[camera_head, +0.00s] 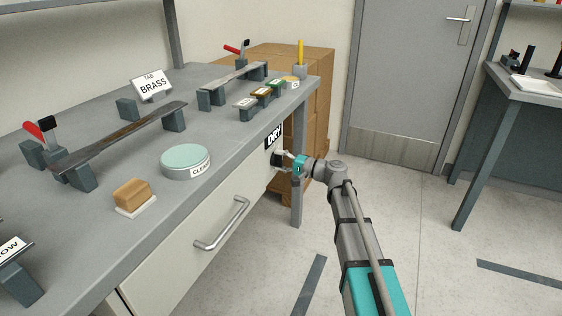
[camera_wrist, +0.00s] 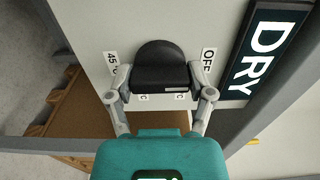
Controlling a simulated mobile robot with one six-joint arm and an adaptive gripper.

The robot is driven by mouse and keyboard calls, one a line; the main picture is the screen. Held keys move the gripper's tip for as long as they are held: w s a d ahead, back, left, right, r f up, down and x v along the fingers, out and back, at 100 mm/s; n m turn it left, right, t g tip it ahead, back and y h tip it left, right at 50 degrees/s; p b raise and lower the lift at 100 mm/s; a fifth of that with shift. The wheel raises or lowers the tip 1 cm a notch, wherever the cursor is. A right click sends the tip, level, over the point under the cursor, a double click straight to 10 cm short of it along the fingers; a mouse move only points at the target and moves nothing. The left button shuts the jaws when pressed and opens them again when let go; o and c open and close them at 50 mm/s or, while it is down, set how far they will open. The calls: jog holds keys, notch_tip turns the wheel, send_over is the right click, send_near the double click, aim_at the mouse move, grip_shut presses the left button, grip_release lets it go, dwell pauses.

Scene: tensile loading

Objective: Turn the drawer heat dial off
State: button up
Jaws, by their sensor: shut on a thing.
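The heat dial is a black round knob (camera_wrist: 160,66) on the pale drawer front (camera_wrist: 100,25). In the wrist view a "45" label (camera_wrist: 112,66) is left of it and an "OFF" label (camera_wrist: 208,60) is right of it. My gripper (camera_wrist: 160,88) has one finger on each side of the knob and is shut on it. In the head view the dark knob (camera_head: 279,159) shows at the right end of the drawer front, partly covered by my gripper (camera_head: 286,161). A small white mark on the knob's lower right edge is too small to read.
A "DRY" sign (camera_wrist: 264,48) is right of the dial, close to my gripper. The drawer handle (camera_head: 222,224) is left of it along the front. A bench leg (camera_head: 298,190) and stacked cardboard boxes (camera_head: 318,130) stand behind. The floor (camera_head: 400,215) to the right is open.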

jog(key=shift+s+a, duration=0.15)
jog(key=shift+s, duration=0.1)
jog(key=o, duration=0.9)
jog(key=shift+o, duration=1)
jog(key=shift+w, duration=0.15)
jog(key=shift+d, duration=0.2)
jog(key=v, duration=1.1)
jog(key=shift+d, duration=0.35)
